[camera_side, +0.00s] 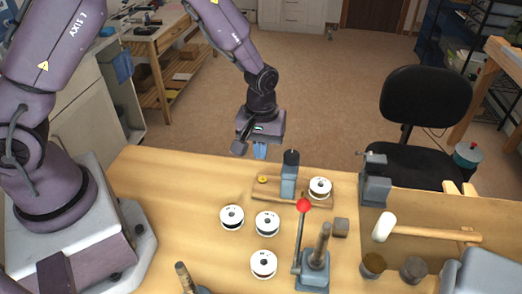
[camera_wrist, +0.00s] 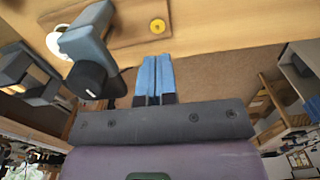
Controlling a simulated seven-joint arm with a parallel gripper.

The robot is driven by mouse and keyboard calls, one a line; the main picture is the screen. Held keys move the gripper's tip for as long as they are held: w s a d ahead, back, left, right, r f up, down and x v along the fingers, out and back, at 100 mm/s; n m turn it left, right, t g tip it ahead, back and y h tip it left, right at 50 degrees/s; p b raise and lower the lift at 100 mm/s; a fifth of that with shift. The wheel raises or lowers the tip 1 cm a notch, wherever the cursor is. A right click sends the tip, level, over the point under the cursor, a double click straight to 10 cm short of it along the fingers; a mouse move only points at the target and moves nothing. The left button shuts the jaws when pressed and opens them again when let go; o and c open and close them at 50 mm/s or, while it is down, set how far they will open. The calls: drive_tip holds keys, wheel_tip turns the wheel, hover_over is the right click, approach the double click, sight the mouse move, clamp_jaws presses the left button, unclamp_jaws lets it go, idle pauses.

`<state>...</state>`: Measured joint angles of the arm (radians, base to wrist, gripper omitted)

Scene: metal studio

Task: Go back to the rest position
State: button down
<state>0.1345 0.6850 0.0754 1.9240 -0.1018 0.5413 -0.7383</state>
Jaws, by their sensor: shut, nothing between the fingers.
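My gripper (camera_side: 260,152) hangs at the far edge of the wooden table (camera_side: 150,190) in the side view, pointing down. Its blue fingers also show in the wrist view (camera_wrist: 154,78), side by side and shut, with nothing between them. A grey-blue post with a black top (camera_side: 289,175) stands on a wooden board (camera_side: 265,193) just right of my gripper. The post also shows in the wrist view (camera_wrist: 88,50), left of the fingers. A small yellow disc (camera_side: 263,180) lies on the board, and it also shows in the wrist view (camera_wrist: 157,26). My gripper touches none of these.
A lever with a red knob (camera_side: 303,205), a mallet (camera_side: 384,226) and a small grey vise (camera_side: 375,180) are to the right. A black chair (camera_side: 425,100) stands beyond the table.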

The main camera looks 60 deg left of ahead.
drive_tip(key=s+a+r+m+t, duration=0.1)
drive_tip(key=s+r+m, duration=0.3)
drive_tip(key=s+r, duration=0.5)
drive_tip(key=s+a+r+m+t, duration=0.2)
drive_tip(key=s+r+m+t, duration=0.2)
drive_tip(key=s+r, duration=0.6)
wheel_tip(320, 180, up, 7)
drive_tip(key=shift+r+m+t, duration=0.1)
drive_tip(key=shift+m+t, duration=0.2)
